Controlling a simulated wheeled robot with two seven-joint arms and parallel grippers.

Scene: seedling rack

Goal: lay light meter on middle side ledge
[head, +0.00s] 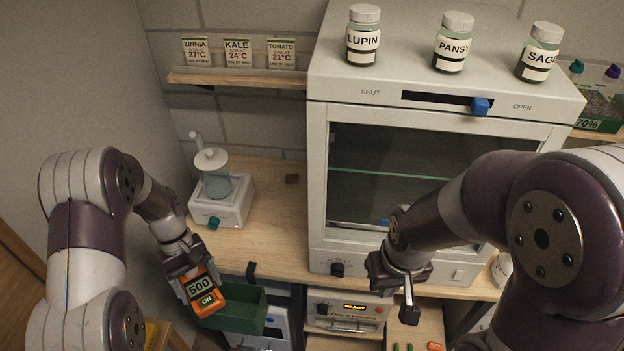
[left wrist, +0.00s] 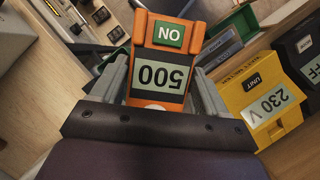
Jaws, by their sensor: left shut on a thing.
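An orange meter (head: 206,299) with a display reading 500 and a green ON patch is held by my left gripper (head: 195,284). I take it to be the light meter; no name on it is readable. In the left wrist view, the meter (left wrist: 162,62) sits between the two grey fingers, which are shut on its sides. It is in the air in front of the bench, overlapping a green bin in the head view. My right gripper (head: 408,305) is in front of the cabinet; its finger gap is not clear. I cannot tell which surface is the middle side ledge.
A yellow meter (left wrist: 262,108) reading 230 V and a black device (left wrist: 304,50) stand right in the left wrist view. The green bin (head: 240,312) is beside the held meter. The bench (head: 262,235) carries a white dispenser (head: 228,205) and the large cabinet (head: 330,90).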

